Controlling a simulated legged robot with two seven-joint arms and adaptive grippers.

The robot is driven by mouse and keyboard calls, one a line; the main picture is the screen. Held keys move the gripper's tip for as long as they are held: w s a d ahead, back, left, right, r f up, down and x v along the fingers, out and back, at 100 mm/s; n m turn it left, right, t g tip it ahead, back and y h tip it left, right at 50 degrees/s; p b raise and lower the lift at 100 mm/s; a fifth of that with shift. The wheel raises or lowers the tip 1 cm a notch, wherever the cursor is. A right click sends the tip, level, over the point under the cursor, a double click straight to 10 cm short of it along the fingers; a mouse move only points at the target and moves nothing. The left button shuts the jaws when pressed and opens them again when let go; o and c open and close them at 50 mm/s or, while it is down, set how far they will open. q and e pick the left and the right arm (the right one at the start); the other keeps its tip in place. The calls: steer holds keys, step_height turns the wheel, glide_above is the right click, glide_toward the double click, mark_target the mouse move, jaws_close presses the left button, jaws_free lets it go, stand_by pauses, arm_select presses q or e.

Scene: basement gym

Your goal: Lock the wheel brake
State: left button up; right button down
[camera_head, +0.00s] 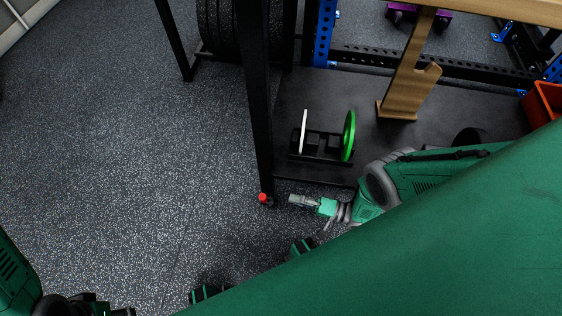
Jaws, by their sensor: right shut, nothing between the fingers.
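A small red part (264,197), which looks like the wheel brake, sits at the foot of a black upright post. The dark wheel around it is too small and dark to make out clearly. My right gripper (294,200) is shut and empty. It points left, just to the right of the red part, with a small gap between them in the picture. My left arm (14,275) shows at the lower left corner, but its gripper is not in view.
The black post (256,110) rises beside my right gripper. A black mat (300,93) carries a stand with a green plate (348,136) and a white plate (303,132). A wooden support (406,90) stands behind. Speckled floor (120,140) at left is clear.

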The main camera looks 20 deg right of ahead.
mark_target(264, 198)
steer(key=b+x, duration=0.1)
steer(key=x, duration=0.8)
